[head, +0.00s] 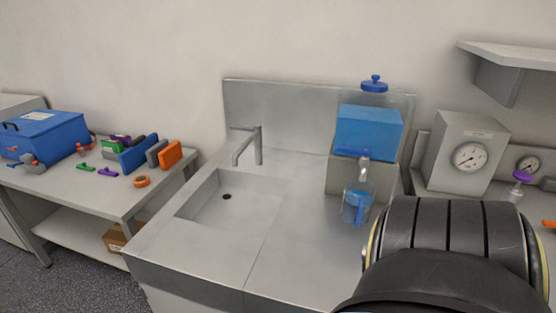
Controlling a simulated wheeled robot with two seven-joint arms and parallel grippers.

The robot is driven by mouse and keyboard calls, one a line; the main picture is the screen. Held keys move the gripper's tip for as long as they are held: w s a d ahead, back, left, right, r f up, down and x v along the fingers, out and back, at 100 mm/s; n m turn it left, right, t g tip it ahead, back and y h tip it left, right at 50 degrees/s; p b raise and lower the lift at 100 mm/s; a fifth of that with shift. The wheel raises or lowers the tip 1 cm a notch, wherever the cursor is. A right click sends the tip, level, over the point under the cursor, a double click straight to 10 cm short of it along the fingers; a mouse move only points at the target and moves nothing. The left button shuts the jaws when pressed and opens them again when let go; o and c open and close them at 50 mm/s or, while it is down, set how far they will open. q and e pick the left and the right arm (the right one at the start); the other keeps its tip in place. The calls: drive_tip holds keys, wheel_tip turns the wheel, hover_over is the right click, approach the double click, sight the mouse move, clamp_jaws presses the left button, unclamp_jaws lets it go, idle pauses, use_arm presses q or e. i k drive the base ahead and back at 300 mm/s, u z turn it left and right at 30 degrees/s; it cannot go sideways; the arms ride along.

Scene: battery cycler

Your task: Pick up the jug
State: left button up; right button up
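The jug (347,211) is a clear vessel with a blue handle. It stands upright on the metal counter, right of the sink and in front of the grey stand of a blue dispenser tank (368,130). A pale metallic spout (364,167) sits just above the jug. Neither of my grippers shows. A large black link of my arm fills the lower right, close to the jug's right side in the picture, and hides the counter there.
A sink basin (220,205) with a faucet (257,145) lies left of the jug. The counter (285,235) in front is bare. A side table (110,200) at left holds a blue toolbox (50,138) and small items. A gauge box (465,150) stands at right.

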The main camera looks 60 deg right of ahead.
sight(359, 197)
drive_tip(key=u, duration=0.55)
drive_tip(key=k, duration=0.9)
drive_tip(key=z, duration=1)
